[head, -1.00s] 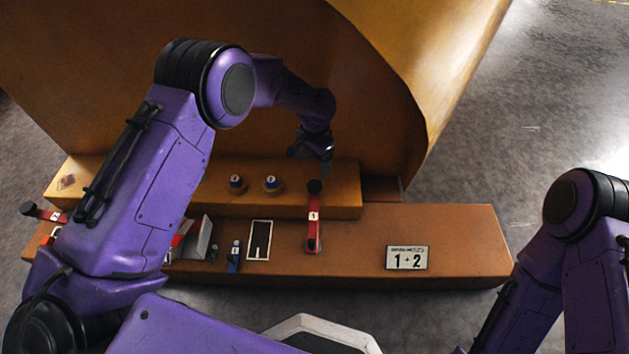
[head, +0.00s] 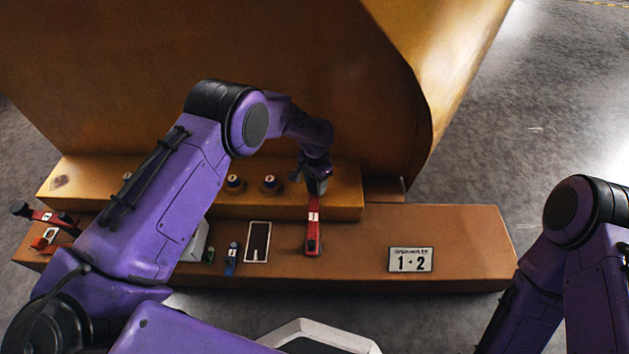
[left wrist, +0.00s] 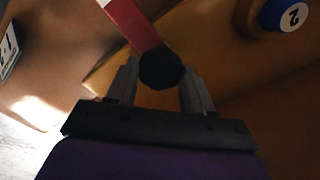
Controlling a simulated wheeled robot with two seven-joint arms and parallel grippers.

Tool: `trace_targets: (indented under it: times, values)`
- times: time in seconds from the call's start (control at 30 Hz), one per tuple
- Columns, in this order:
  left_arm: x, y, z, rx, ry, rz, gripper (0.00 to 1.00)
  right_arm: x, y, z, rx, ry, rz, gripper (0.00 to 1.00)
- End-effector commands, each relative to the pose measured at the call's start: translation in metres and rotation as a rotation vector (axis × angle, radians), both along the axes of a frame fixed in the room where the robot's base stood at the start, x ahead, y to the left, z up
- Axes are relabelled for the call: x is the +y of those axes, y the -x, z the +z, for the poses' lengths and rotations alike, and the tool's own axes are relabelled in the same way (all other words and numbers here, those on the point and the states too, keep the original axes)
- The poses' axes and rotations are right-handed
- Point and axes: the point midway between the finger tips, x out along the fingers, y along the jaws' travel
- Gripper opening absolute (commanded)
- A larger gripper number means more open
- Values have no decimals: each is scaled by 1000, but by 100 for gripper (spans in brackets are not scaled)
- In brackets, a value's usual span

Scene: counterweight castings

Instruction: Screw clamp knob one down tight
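Clamp one is a red bar (head: 313,222) labelled 1, lying from the front bench up to the raised ledge. Its black knob (left wrist: 161,68) shows in the left wrist view at the bar's end, between the two grey fingertips. My left gripper (head: 314,184) is over that end in the head view and largely hides the knob there. The fingers are apart, one on each side of the knob (left wrist: 160,85); I cannot tell whether they touch it. My right arm is at the right edge and its gripper is out of view.
Another red clamp (head: 45,216) is far left. A sign (head: 410,260) reading 1 - 2 stands right. A large orange casting (head: 250,60) rises behind.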

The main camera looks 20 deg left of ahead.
Motion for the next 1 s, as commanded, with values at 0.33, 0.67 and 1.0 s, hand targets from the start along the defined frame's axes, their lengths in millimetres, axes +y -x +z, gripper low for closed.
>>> trace_targets:
  times: [0.33,0.67,1.0]
  values:
    - [0,0,1,1,1,-27,21,0,0,2,0,0,0,0]
    - [0,0,1,1,2,-224,21,0,0,10,0,0,0,0]
    - [-1,1,1,1,2,-481,21,0,0,14,0,0,0,0]
